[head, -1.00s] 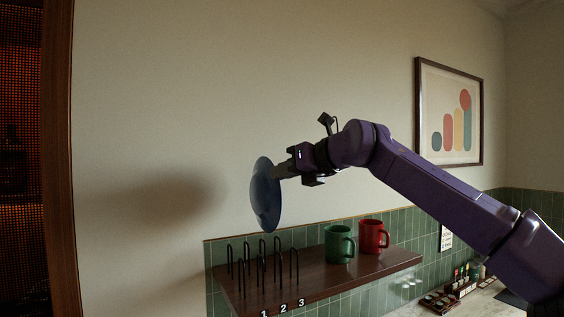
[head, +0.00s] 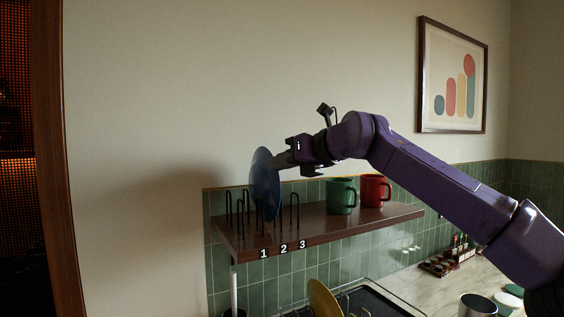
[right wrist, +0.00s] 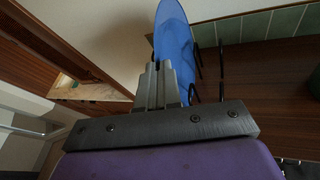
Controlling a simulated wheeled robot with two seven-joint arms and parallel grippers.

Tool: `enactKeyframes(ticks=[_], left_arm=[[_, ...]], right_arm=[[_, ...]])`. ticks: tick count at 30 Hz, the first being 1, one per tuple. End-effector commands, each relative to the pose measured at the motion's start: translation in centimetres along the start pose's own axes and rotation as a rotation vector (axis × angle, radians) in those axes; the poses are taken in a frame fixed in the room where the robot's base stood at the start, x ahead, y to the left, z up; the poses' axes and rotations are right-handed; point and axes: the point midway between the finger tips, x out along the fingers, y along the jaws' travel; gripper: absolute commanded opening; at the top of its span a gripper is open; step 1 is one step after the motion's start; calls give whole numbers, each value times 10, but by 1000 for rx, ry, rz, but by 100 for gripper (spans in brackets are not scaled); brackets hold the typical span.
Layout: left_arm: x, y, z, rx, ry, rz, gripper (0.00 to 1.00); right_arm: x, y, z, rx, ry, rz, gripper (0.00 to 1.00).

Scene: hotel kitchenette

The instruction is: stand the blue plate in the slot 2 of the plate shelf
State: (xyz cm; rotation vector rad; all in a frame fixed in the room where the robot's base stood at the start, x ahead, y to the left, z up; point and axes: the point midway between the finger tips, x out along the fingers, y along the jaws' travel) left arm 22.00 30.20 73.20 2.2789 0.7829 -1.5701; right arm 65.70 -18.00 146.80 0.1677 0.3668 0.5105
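The blue plate (head: 264,180) is upright, nearly edge-on, in my right gripper (head: 279,165). The gripper is shut on its right-hand rim. In the right wrist view the blue plate (right wrist: 175,45) rises beyond the closed fingers (right wrist: 158,82). The plate shelf (head: 330,227) is a brown wall board with black wire dividers (head: 294,205) and the labels 1, 2 and 3 on its front edge. The plate's lower part is down among the dividers, near slots 1 and 2. I cannot tell which slot it is in or whether it touches the board. My left gripper is not in view.
A green mug (head: 340,197) and a red mug (head: 373,190) stand on the shelf right of the dividers, below my right arm. Below are a yellow plate (head: 322,299) in a rack and a counter with small bottles. A framed picture (head: 452,75) hangs at right.

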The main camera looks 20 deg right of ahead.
Motion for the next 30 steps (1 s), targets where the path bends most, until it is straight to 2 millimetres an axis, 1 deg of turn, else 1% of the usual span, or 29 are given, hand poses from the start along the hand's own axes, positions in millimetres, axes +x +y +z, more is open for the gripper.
enactKeyframes(ticks=[1,14,22,24,25,30], left_arm=[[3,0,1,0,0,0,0],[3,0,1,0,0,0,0],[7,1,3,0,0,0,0],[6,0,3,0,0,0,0],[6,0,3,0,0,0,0],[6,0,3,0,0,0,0]], right_arm=[[0,0,-2,-1,-3,1,0],[1,-1,-3,0,-2,0,0],[2,-2,-8,0,-2,1,0],[2,-2,-7,0,-2,0,27],[2,-2,-7,0,-2,0,34],[2,-2,-7,0,-1,0,34]])
